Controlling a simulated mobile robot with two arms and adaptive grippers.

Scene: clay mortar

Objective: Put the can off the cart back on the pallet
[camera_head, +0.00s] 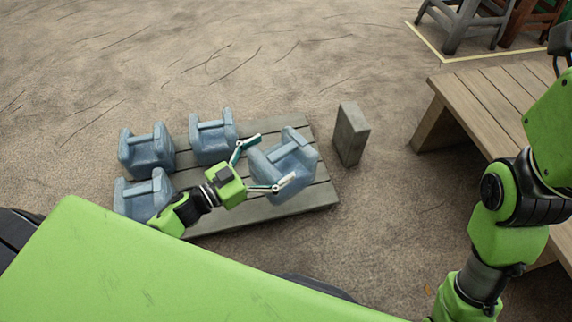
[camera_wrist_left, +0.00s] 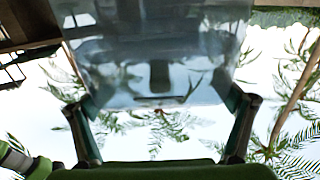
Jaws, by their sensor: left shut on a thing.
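A blue can (camera_head: 285,165) with a bar handle is between the fingers of my left gripper (camera_head: 272,160), over the right part of the grey pallet (camera_head: 318,193). It looks tilted; I cannot tell whether its base touches the slats. In the left wrist view the can (camera_wrist_left: 155,60) fills the upper middle, with a finger at each side. Other blue cans stand at the left of the pallet: one at the back left (camera_head: 146,152), one at the back middle (camera_head: 213,140), one at the front left (camera_head: 141,197). My right gripper is out of view.
A grey block (camera_head: 351,135) stands on the ground just right of the pallet. A wooden slatted surface (camera_head: 490,105) is at the right, partly behind my right arm. Stools (camera_head: 465,22) stand at the top right by a yellow line. Bare ground lies behind the pallet.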

